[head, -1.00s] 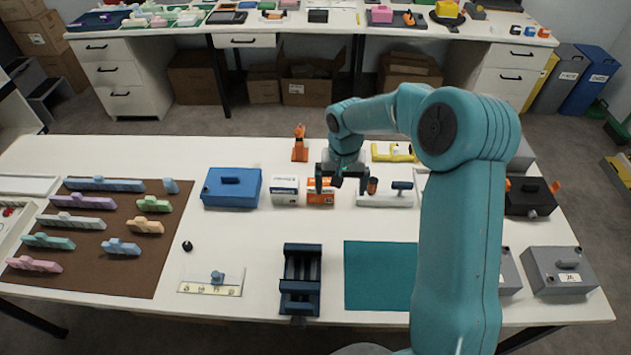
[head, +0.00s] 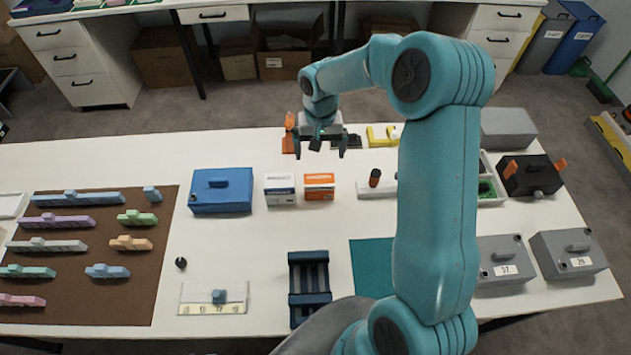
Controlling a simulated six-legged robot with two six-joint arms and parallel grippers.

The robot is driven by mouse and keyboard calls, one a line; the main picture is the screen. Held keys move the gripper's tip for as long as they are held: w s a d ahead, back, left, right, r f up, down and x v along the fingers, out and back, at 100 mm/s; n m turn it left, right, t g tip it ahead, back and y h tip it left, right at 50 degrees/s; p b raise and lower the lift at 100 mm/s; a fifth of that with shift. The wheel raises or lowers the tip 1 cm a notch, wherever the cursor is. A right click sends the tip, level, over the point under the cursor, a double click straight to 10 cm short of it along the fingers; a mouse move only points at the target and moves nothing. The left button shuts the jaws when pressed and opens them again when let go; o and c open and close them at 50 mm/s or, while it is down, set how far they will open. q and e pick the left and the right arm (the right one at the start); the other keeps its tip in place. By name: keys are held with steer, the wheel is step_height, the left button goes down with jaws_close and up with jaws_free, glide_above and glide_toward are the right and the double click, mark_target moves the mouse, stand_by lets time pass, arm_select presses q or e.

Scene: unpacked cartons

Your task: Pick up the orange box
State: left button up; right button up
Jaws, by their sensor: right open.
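My left gripper is not in view.
A blue case (head: 221,191) stands left of the boxes. An orange upright object (head: 289,133) and a yellow object (head: 377,138) are at the table's back edge. A white-based item with a dark, orange-banded cylinder (head: 375,178) is to the right.

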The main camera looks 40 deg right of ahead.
steer(key=p, duration=0.1)
glide_above(320, 178)
step_height(320, 178, down, 6)
steer(key=shift+f, duration=0.25)
steer(key=f, duration=0.3)
steer(key=shift+s+a+f+p, duration=0.2)
steer(key=shift+s+f+p, duration=0.05)
steer(key=shift+f+p, duration=0.15)
steer(key=shift+d+f, duration=0.1)
steer(key=shift+f, duration=0.15)
steer(key=shift+w+f+p, duration=0.15)
steer(key=shift+f+p, duration=0.15)
steer(key=shift+f, duration=0.05)
step_height(320, 178, down, 4)
steer(key=shift+w+f+p, duration=0.1)
steer(key=shift+f+p, duration=0.05)
steer(key=shift+p, duration=0.8)
steer(key=shift+w+f, duration=0.1)
steer(key=shift+f, duration=0.15)
steer(key=shift+r, duration=0.1)
steer(key=c, duration=0.5)
steer(key=shift+c, duration=1.2)
